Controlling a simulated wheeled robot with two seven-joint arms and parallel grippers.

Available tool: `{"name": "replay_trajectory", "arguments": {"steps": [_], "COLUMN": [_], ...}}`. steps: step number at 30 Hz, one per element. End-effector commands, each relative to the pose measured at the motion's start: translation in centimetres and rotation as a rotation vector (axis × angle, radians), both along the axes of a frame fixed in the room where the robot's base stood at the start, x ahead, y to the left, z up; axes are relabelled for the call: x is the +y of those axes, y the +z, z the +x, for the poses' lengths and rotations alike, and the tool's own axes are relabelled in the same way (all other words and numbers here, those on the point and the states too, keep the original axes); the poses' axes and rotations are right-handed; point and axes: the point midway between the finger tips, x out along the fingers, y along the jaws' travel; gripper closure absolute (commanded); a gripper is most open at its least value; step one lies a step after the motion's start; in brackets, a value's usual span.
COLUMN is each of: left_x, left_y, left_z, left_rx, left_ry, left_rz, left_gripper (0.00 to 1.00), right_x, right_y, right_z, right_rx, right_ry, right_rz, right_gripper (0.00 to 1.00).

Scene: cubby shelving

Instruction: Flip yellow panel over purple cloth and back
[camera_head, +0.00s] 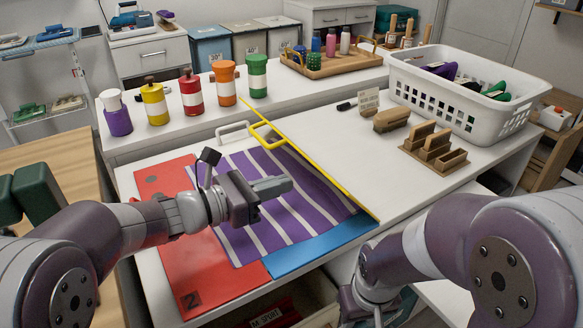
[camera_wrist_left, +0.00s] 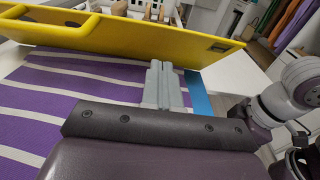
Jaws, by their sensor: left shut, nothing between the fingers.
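The yellow panel (camera_head: 335,180) shows nearly edge-on as a thin strip along the right side of the cloth, with a yellow handle (camera_head: 268,135) at its far end. In the left wrist view the panel (camera_wrist_left: 130,42) stands up on edge, tilted. The purple cloth with white stripes (camera_head: 316,188) lies flat over a red panel (camera_head: 168,182) and a blue panel (camera_head: 322,246). My left gripper (camera_head: 288,185) is shut and empty above the cloth; its fingers (camera_wrist_left: 162,72) point toward the yellow panel. I cannot tell whether they touch it.
A white basket (camera_head: 432,97) and wooden brush holders (camera_head: 436,150) stand at the right. Several colored jars (camera_head: 192,95) line the raised ledge behind. A wooden tray (camera_head: 333,63) with bottles is farther back.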

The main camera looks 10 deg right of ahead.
Motion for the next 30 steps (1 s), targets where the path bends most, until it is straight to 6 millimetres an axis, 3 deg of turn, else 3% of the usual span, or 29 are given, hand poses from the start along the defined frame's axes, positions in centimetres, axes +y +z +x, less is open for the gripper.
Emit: {"name": "replay_trajectory", "arguments": {"steps": [3,9,22,30], "left_x": [-1.6,-2.8,-3.0,-3.6], "left_y": [1.3,2.4,2.7,3.5], "left_z": [0.6,1.2,1.2,1.4], "left_rx": [0.0,0.001,0.002,0.02], "left_ry": [-0.002,0.001,0.002,0.001], "left_rz": [-0.001,0.001,0.002,0.047], "left_gripper": [1.0,1.0,1.0,1.0], "right_x": [0.0,0.0,0.0,0.0], "right_y": [0.4,0.6,0.8,2.5], "right_z": [0.0,0.0,0.0,0.0], "right_rx": [0.0,0.0,0.0,0.0], "right_ry": [0.0,0.0,0.0,0.0], "right_rz": [0.0,0.0,0.0,0.0], "right_gripper": [0.63,0.63,0.63,0.63]}}
